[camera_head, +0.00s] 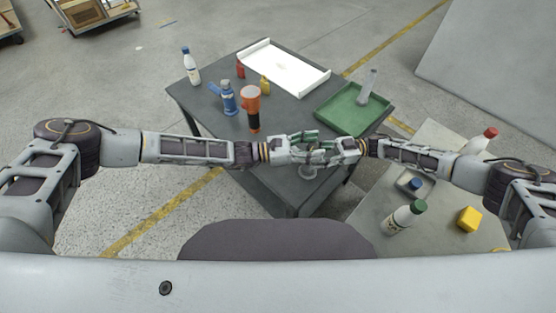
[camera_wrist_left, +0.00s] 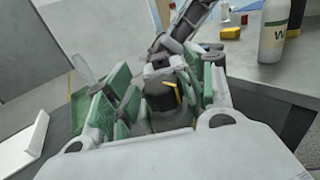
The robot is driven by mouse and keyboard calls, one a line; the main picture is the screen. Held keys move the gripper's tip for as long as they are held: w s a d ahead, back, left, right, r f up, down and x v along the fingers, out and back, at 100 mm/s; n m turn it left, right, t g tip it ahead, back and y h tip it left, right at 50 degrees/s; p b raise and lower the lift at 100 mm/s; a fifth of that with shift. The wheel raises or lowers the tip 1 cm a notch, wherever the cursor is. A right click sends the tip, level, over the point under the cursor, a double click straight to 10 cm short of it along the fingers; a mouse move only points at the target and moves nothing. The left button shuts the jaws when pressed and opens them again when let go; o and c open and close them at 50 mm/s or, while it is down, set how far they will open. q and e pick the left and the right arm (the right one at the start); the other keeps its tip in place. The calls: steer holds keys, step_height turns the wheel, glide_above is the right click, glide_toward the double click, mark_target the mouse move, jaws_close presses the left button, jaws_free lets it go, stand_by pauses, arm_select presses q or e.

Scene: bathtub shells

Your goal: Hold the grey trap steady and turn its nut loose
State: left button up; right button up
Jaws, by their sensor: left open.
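A small pale grey rounded piece (camera_head: 308,172) shows just below my grippers, over the front of the dark table. It may be the grey trap; most of it is hidden and no nut can be made out. My left gripper (camera_head: 312,149) is open, its green-padded fingers apart at the table's front edge. My right gripper (camera_head: 343,152) meets it closely from the right; its fingers are too covered to tell their state. In the left wrist view a dark cylinder with a yellow mark (camera_wrist_left: 163,95) sits between the green pads; I cannot tell what it belongs to.
On the dark table (camera_head: 205,100) are a white tray (camera_head: 285,68), a green tray (camera_head: 340,112) with a grey upright piece (camera_head: 367,88), an orange-and-black tool (camera_head: 252,108) and several bottles.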

arm_select(q)
steer(key=shift+s+d+n+t+y, duration=0.1)
steer(key=shift+n+t+y, duration=0.15)
steer(key=shift+n+t, duration=0.7)
steer(key=shift+d+n+t+y, duration=0.1)
steer(key=shift+n+t+y, duration=0.3)
steer(key=shift+t, duration=0.95)
steer(key=shift+a+n+t, duration=0.25)
steer(key=shift+n+t, duration=0.05)
steer(key=shift+n, duration=0.25)
steer(key=shift+a+y, duration=0.1)
steer(key=shift+y, duration=0.15)
steer(key=v, duration=1.1)
steer(key=shift+s+a, duration=0.2)
steer(key=shift+a, duration=0.15)
steer(key=shift+f, duration=0.15)
steer(key=shift+s+d+t, duration=0.2)
steer(key=shift+s+t, duration=0.05)
steer(key=shift+t, duration=0.25)
steer(key=shift+w+d, duration=0.15)
steer(key=shift+d, duration=0.05)
steer(key=shift+x, duration=5.8)
steer(key=shift+f, duration=0.15)
steer(key=shift+c, duration=0.5)
